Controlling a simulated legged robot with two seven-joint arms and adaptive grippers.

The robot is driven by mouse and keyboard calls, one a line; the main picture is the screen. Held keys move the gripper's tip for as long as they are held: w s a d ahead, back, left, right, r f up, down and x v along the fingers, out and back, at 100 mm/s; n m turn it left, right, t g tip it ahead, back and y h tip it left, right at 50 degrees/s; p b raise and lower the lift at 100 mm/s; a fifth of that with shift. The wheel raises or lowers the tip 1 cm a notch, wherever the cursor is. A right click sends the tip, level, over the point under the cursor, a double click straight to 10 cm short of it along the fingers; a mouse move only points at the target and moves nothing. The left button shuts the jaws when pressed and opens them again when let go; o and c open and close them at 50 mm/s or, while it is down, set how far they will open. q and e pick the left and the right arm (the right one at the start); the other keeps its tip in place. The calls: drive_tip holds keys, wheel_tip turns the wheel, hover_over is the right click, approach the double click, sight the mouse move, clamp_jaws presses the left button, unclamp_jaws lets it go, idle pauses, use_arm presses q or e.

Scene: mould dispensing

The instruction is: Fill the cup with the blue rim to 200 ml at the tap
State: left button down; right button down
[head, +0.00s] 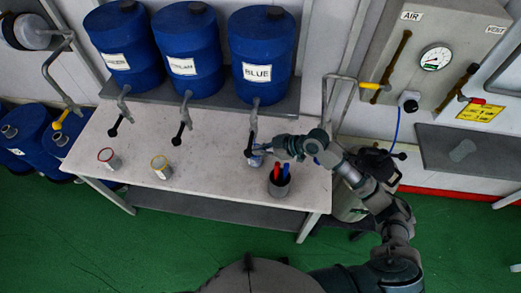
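The blue-rimmed cup (256,161) stands on the pale bench below the tap (253,125) of the drum labelled BLUE (262,55). It is small in view and partly covered by my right gripper. The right gripper (262,149) reaches in from the right, at the tap's dark handle and just over the cup. Whether its fingers are shut, or touch the handle or cup, is too small to tell. The liquid level in the cup cannot be seen. My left gripper is not in view.
A red-rimmed cup (109,159) and a yellow-rimmed cup (161,167) stand on the bench (215,165) to the left. A dark pot (279,184) with red and blue items stands close by the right gripper. Two more blue drums (187,38) (122,45) sit on the shelf.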

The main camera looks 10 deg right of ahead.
wheel_tip(320, 180, up, 10)
idle(0.6)
drive_tip(key=shift+f, duration=0.15)
idle(0.7)
